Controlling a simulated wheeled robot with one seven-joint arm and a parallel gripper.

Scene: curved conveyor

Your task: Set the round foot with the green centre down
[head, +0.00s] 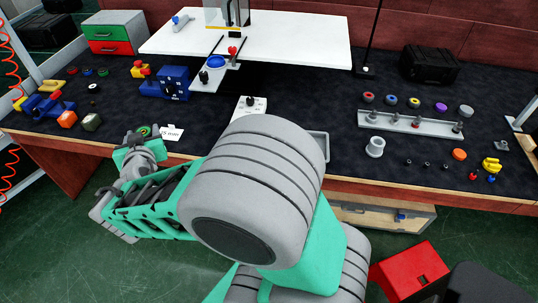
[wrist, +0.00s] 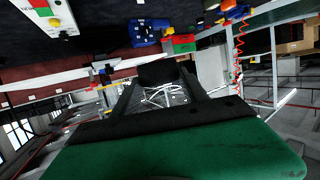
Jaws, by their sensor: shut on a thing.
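The round foot with the green centre (head: 144,131) shows in the head view as a small dark disc with green in it, at the front left edge of the dark bench top. My gripper (head: 140,140) is at that edge and shut on it. In the wrist view a black block (wrist: 158,72) sits between my two dark fingers, and its green centre is not visible there. I cannot tell whether the foot touches the bench. My arm hides part of the bench's front edge.
A white label reading 35 mm (head: 170,133) is just right of the foot. A white box with buttons (head: 250,108) stands to the right. Dark bench top between is clear.

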